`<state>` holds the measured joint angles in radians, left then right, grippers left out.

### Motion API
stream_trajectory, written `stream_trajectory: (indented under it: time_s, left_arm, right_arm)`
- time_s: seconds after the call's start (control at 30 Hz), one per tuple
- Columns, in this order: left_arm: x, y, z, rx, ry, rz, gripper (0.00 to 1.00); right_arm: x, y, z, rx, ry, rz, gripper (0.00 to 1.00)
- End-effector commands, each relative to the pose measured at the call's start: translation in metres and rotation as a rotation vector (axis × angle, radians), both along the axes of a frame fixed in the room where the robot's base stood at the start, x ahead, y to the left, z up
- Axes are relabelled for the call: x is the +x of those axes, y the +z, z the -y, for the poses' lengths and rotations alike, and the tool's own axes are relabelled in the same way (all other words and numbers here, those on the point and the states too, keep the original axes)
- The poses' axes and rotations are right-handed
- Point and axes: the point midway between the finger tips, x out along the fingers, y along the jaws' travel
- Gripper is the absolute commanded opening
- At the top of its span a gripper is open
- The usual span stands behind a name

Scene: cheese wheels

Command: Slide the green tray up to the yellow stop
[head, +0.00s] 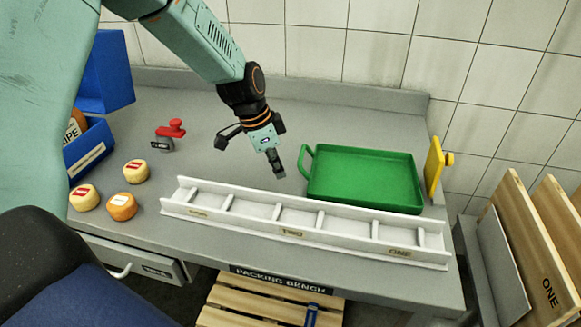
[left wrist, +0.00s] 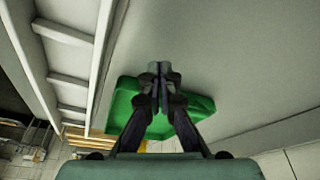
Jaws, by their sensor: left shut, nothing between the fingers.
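The green tray (head: 365,180) lies flat on the grey bench, with a loop handle on its left side. The yellow stop (head: 434,167) stands upright at the bench's right edge, with a small gap between it and the tray. My left gripper (head: 279,172) is shut and empty, pointing down just left of the tray's handle. In the left wrist view my left gripper (left wrist: 158,72) covers part of the green tray (left wrist: 125,97). Whether the fingertips touch the handle I cannot tell. My right gripper is not in view.
A white divided rack (head: 290,222) runs along the bench front, close before the tray. Several cheese wheels (head: 123,206), a red-handled tool (head: 171,131) and blue bins (head: 90,145) are at the left. Wooden crates (head: 530,245) stand off the right end.

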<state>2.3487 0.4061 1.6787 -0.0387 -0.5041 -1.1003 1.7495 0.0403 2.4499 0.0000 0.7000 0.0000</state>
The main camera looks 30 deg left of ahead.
Motion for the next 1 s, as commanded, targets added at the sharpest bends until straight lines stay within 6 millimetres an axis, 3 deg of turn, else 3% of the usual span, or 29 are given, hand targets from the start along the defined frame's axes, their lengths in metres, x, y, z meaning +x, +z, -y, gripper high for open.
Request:
stream_trajectory:
  time_s: [0.23, 1.0]
  left_arm:
    - [0.018, 0.002, 0.019, 0.003, -0.002, 0.003, 0.00]
    - [0.033, 0.002, 0.035, -0.001, 0.001, 0.003, 0.00]
  right_arm:
    - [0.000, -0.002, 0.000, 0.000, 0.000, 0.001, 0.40]
    - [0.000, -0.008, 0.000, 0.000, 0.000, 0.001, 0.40]
